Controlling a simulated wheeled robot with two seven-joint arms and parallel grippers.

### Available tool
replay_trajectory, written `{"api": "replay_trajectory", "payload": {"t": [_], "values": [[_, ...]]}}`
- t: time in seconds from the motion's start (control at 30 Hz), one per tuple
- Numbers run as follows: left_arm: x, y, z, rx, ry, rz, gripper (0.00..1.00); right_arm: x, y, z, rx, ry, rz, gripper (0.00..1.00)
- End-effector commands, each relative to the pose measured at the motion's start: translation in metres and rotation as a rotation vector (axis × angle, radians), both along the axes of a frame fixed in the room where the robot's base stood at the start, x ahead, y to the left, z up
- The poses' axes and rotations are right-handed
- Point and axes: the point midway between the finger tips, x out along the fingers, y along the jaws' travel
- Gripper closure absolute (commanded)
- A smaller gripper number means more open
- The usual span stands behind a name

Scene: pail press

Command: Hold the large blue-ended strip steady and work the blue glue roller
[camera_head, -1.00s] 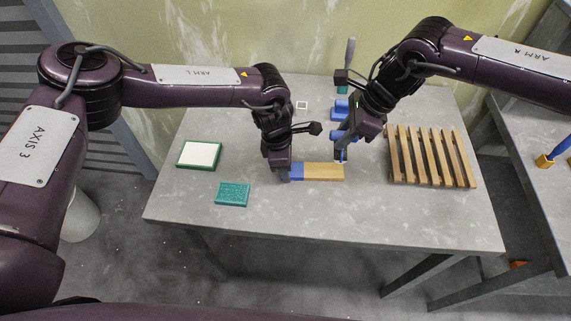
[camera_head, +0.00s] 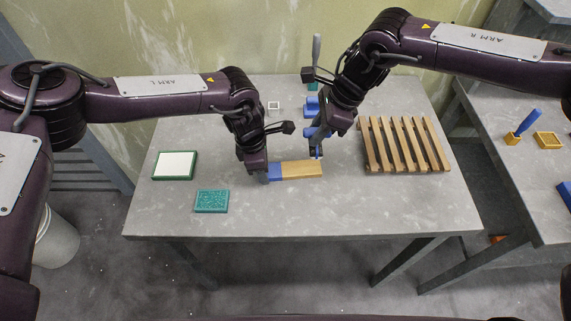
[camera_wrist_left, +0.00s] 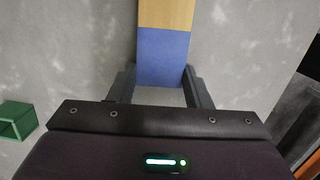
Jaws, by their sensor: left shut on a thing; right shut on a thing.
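The large strip lies flat on the grey table, with a bare wooden length (camera_head: 303,169) and a blue end (camera_head: 275,173) at its left. My left gripper (camera_head: 261,177) is shut on the blue end; in the left wrist view its fingers (camera_wrist_left: 162,88) stand on both sides of the blue end (camera_wrist_left: 162,57). The wooden part (camera_wrist_left: 166,13) runs away from them. My right gripper (camera_head: 325,130) is shut on the blue glue roller (camera_head: 316,139), which hangs over the strip's far right part. I cannot tell whether the roller touches the strip. The gripper partly hides it.
A slatted wooden rack (camera_head: 403,143) stands right of the strip. A green-rimmed white pad (camera_head: 175,165) and a teal block (camera_head: 211,201) lie left. A small white frame (camera_head: 274,106) and a blue stand (camera_head: 312,104) are behind. The table's front strip is clear.

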Motion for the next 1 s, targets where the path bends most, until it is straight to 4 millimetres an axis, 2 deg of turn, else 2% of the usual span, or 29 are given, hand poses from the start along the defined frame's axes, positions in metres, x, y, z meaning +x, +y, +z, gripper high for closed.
{"api": "replay_trajectory", "payload": {"t": [0.57,1.0], "values": [[0.0,0.0,0.0,0.0,0.0,0.0,0.92,0.0,0.0,-0.003,0.001,0.001,0.0,0.96],[0.0,0.0,0.0,0.0,0.0,0.0,0.92,0.0,0.002,-0.046,0.009,0.001,0.0,0.96]]}}
